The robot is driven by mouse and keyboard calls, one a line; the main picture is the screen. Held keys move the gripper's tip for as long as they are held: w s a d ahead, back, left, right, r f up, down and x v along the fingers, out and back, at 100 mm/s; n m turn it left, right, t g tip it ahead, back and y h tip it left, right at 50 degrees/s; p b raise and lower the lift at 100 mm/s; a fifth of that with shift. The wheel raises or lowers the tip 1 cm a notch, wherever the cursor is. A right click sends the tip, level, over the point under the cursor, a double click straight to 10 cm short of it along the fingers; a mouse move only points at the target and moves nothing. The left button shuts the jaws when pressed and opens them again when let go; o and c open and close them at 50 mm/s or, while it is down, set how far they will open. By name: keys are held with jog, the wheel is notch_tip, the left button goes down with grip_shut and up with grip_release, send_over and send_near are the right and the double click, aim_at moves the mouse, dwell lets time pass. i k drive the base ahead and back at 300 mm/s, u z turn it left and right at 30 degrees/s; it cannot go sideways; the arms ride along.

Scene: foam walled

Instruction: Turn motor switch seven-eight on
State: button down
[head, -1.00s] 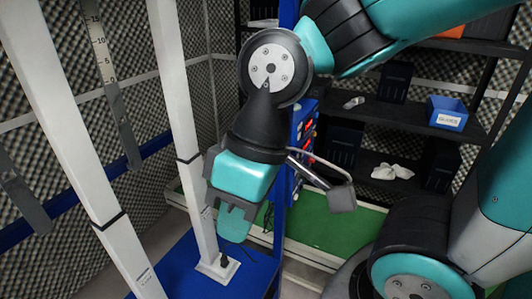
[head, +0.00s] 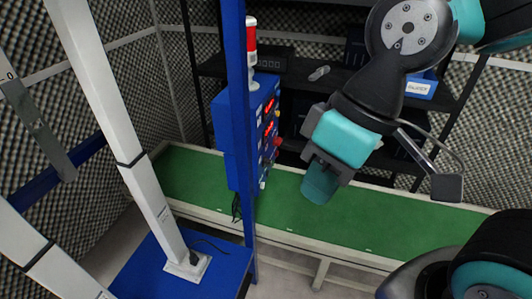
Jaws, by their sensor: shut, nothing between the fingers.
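A blue control box (head: 232,135) with red lit displays and several small knobs or switches on its right-hand face is fixed by a blue post. I see that face at a steep angle, so I cannot tell which control is motor switch seven-eight or how it is set. My gripper (head: 320,186) is shut and empty, pointing down, to the right of the box and apart from it, over the green surface.
A blue post (head: 239,60) stands in front of the box. A long green conveyor (head: 360,222) runs behind and below. White uprights (head: 110,110) and a blue base plate (head: 205,265) are at left. A dark shelf (head: 300,75) with a blue bin (head: 421,85) stands behind.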

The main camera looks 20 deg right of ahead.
aim_at(277, 141)
jog(key=u, duration=0.05)
jog(key=k, duration=0.5)
jog(key=z, duration=1.2)
jog(key=i, duration=0.7)
jog(key=u, duration=0.6)
